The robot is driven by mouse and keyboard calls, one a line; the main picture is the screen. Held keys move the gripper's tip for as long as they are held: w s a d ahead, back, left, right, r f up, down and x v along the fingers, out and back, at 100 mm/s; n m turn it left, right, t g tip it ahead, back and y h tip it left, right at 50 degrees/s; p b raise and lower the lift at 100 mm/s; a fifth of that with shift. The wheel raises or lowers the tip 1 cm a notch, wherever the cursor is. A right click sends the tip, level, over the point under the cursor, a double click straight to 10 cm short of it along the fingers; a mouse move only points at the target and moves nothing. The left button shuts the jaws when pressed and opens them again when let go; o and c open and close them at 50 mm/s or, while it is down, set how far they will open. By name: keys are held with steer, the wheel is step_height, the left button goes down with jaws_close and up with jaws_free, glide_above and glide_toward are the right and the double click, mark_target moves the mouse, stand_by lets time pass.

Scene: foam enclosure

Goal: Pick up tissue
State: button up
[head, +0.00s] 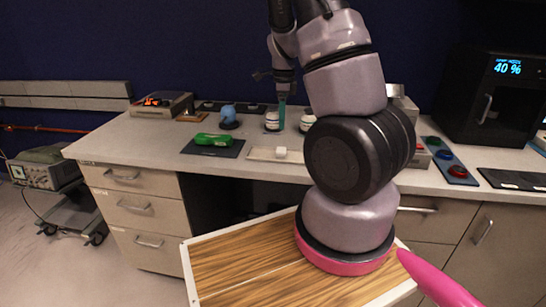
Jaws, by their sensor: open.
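A small white block (281,152) sits on a pale flat tray (258,154) near the front edge of the counter. It may be the tissue, but it is too small to be sure. My gripper (282,112) points down above the back part of the counter, beyond the white block in the picture. Its fingers are open, with a teal part showing between two white round items (271,121) and (307,122). I see nothing held in it. My arm hides part of the counter to the right.
A green object (212,140) lies on a dark mat left of the tray. A blue ball-shaped item (228,113) stands behind it. A device with a lit orange display (160,104) is at the back left. A black machine (495,95) stands at the right. Drawers (135,208) are below.

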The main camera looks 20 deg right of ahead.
glide_above(279, 149)
steer(key=f, duration=0.6)
steer(key=shift+s+d+f, duration=0.15)
steer(key=shift+s+d, duration=0.1)
steer(key=shift+d, duration=0.05)
steer(key=shift+w+a+f, duration=0.1)
steer(key=shift+a+f, duration=0.1)
steer(key=shift+f, duration=1.15)
steer(key=shift+a+f, duration=0.15)
steer(key=shift+f, duration=1.15)
steer(key=c, duration=1)
